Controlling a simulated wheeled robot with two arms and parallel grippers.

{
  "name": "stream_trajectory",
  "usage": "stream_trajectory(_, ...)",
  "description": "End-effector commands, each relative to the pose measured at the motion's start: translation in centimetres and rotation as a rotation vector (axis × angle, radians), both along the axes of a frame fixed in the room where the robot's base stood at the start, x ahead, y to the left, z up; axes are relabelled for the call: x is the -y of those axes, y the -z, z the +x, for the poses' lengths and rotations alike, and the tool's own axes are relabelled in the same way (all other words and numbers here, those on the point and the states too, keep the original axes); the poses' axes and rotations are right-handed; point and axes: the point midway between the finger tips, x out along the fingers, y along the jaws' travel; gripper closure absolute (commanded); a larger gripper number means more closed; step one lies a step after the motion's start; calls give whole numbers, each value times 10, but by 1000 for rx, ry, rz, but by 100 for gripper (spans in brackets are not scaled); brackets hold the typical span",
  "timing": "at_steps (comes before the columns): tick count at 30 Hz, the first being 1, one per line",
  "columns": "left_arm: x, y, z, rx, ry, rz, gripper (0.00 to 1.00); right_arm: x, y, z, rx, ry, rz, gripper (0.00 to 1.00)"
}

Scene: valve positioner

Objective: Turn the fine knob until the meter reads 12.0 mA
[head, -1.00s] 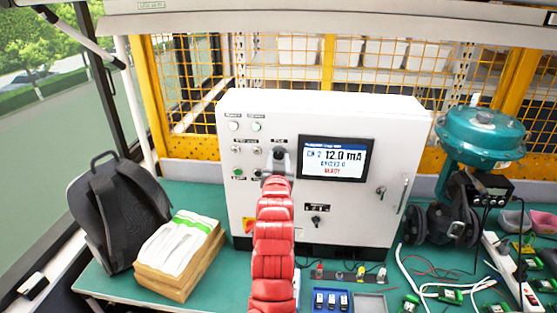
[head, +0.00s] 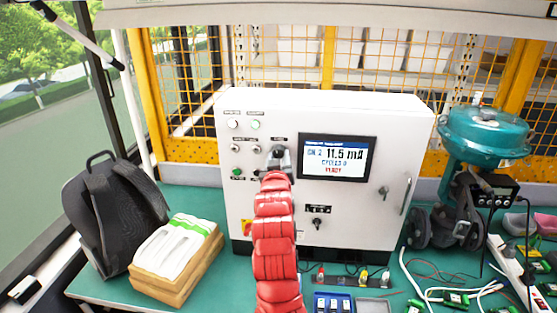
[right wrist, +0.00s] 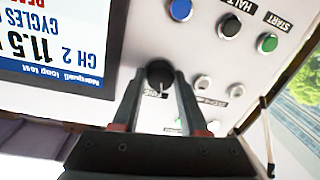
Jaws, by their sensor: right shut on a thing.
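The fine knob (right wrist: 159,72) is a black round knob on the white panel in the right wrist view. My right gripper (right wrist: 158,80) is shut on it, one finger on each side. In the head view my right gripper (head: 279,158) is at the panel left of the meter, and my red arm hides part of the panel below it. The meter (head: 337,157) is a lit screen reading CH 2, 11.5 mA. Part of the meter (right wrist: 52,42) also shows upside down in the right wrist view. My left gripper is not in view.
The white cabinet (head: 375,230) has several buttons on its left and a lower selector knob (head: 317,222). A backpack (head: 112,215) and a carton (head: 175,262) stand to the left. A teal valve actuator (head: 484,135), cables and green boards are at the right.

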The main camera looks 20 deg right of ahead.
Motion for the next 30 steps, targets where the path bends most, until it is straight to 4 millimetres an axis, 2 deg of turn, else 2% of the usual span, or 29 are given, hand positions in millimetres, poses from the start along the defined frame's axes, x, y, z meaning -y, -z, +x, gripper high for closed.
stream_trajectory(2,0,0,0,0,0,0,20,0,2,0,-4,-1,2,100)
stream_trajectory(3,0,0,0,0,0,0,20,0,2,0,-3,-1,3,52)
stream_trajectory(7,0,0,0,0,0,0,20,0,1,0,-2,0,2,28)
stream_trajectory(16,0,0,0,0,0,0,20,0,1,0,0,-1,2,27)
stream_trajectory(20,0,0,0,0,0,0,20,-4,-1,-7,3,-1,3,27)
stream_trajectory(23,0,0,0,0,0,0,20,-11,-1,-19,5,-3,3,27)
stream_trajectory(30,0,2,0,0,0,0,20,-36,0,-66,2,-4,3,27)
